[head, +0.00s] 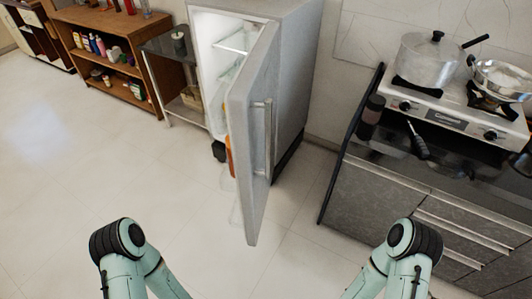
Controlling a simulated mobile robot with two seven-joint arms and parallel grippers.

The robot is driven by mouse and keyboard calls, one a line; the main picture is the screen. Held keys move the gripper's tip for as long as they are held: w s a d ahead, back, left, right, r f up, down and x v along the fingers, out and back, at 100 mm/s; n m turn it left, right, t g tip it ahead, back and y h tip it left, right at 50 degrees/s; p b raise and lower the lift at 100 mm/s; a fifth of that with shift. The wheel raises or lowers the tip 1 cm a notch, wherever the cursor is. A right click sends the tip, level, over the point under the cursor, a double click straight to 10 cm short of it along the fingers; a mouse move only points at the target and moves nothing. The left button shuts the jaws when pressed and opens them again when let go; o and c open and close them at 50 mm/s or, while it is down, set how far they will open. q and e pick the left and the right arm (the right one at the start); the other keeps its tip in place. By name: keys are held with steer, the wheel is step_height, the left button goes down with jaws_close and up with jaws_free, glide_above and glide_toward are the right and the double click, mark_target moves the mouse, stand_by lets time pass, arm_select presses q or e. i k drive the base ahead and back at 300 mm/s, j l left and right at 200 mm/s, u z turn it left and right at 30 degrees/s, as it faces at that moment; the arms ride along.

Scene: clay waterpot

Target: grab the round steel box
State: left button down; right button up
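I cannot pick out a round steel box for certain. A small dark grey round container (180,44) with a knob-like top stands upright on the small side table (166,37), left of the fridge. It is too small in the head view to tell whether it is steel. Both my arms show only as pale green links with black joints at the bottom edge. Neither gripper is in view, so what they hold is hidden.
The grey fridge (286,60) stands with its door (252,130) swung open. A stove (440,105) with a lidded pot (430,62) and a steel pan (503,80) tops the right counter (400,185). A wooden shelf (110,55) stands far left. The left floor is clear.

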mark_target(181, 42)
steer(key=i+j, duration=0.15)
steer(key=j, duration=0.25)
steer(key=i+j, duration=0.15)
steer(key=j, duration=0.3)
steer(key=i+j, duration=0.15)
steer(key=j, duration=0.25)
steer(key=i+j+z, duration=0.1)
steer(key=j, duration=0.35)
steer(key=i+j, duration=0.15)
steer(key=j, duration=0.3)
steer(key=i+j, duration=0.2)
steer(key=i+j+z, duration=0.1)
steer(key=j, duration=0.35)
steer(key=i+j, duration=0.25)
steer(key=i+j+z, duration=0.1)
steer(key=i+j, duration=0.7)
steer(key=j, duration=0.15)
steer(key=i+j+z, duration=0.15)
steer(key=i+j, duration=0.65)
steer(key=j, duration=0.25)
steer(key=l+z, duration=0.05)
